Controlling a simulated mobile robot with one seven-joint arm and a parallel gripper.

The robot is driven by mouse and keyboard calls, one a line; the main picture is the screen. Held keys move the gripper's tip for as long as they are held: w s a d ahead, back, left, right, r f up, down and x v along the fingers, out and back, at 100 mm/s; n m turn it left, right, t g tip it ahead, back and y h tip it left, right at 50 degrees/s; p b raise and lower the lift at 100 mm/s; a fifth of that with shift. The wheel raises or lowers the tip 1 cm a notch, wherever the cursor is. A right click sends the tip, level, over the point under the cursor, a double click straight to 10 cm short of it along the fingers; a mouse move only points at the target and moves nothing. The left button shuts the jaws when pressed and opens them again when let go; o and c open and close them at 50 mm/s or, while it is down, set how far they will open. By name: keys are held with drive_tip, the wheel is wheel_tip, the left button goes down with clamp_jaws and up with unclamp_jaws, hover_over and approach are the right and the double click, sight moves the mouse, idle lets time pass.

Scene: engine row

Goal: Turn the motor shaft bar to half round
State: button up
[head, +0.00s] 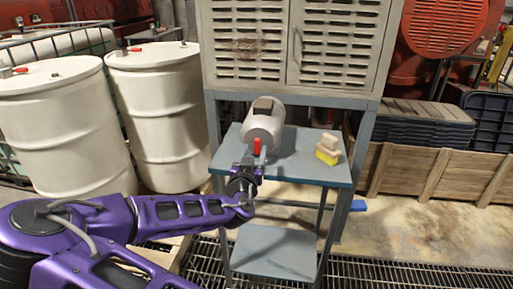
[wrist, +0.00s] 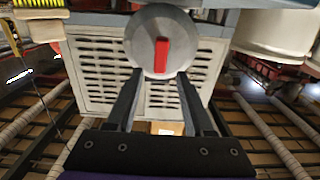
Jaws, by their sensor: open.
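The motor (head: 264,125) is a light grey cylinder lying on a small blue-grey table, its round end facing my arm. The red shaft bar (head: 257,147) is on that end face and stands upright in the head view. In the wrist view the red bar (wrist: 162,56) is also near upright, at the middle of the motor's round grey face (wrist: 145,42). My gripper (wrist: 156,78) is open, its two fingers spread below the bar in the wrist view. In the head view my gripper (head: 250,165) is just in front of the motor face. Contact with the bar is not visible.
The table (head: 315,172) also holds a yellow and beige block (head: 328,148) right of the motor. A louvred grey cabinet (head: 290,45) stands above and behind. Two white drums (head: 155,115) stand on the left. Wooden crates (head: 440,165) are on the right.

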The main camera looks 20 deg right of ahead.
sight(257, 144)
drive_tip(key=shift+x, duration=1.95)
clamp_jaws()
